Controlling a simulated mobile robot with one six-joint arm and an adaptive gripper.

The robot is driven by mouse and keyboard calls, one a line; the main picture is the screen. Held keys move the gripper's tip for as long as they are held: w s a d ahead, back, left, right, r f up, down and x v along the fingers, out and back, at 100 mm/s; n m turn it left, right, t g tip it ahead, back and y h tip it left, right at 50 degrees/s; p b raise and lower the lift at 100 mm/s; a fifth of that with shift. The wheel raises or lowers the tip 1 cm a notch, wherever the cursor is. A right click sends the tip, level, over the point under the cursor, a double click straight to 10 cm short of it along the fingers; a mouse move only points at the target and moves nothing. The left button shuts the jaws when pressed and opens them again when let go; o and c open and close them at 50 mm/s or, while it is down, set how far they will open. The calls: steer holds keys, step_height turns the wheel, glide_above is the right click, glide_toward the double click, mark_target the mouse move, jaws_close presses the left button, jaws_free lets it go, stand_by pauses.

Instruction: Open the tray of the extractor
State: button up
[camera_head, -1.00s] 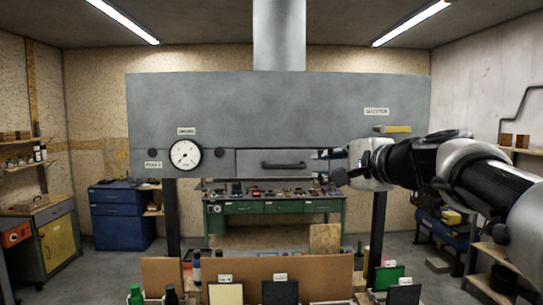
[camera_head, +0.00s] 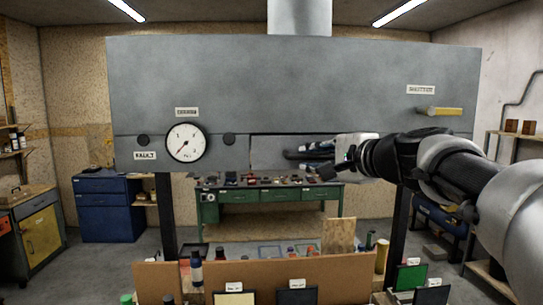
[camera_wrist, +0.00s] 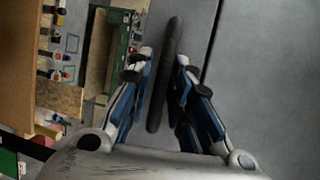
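The extractor (camera_head: 290,85) is a wide grey metal hood across the head view. Its tray (camera_head: 265,153) is a flat rectangular front set in the lower band, and it looks closed. My gripper (camera_head: 298,153) is in front of the tray and hides its handle in the head view. In the wrist view the dark bar handle (camera_wrist: 171,45) runs between the two fingers of my gripper (camera_wrist: 162,68). The fingers are apart, one on each side of the bar, with narrow gaps beside it. The tray front (camera_wrist: 195,40) shows right of the handle there.
A round white gauge (camera_head: 186,142) and dark knobs sit left of the tray. A yellow handle (camera_head: 440,111) sticks out at upper right. Below stands a brown board (camera_head: 265,270) with bottles and panels. A green workbench (camera_head: 240,210) is behind.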

steer(key=shift+w+a, duration=0.1)
steer(key=shift+w, duration=0.05)
steer(key=shift+s, duration=0.2)
steer(key=shift+c, duration=0.2)
jaws_close()
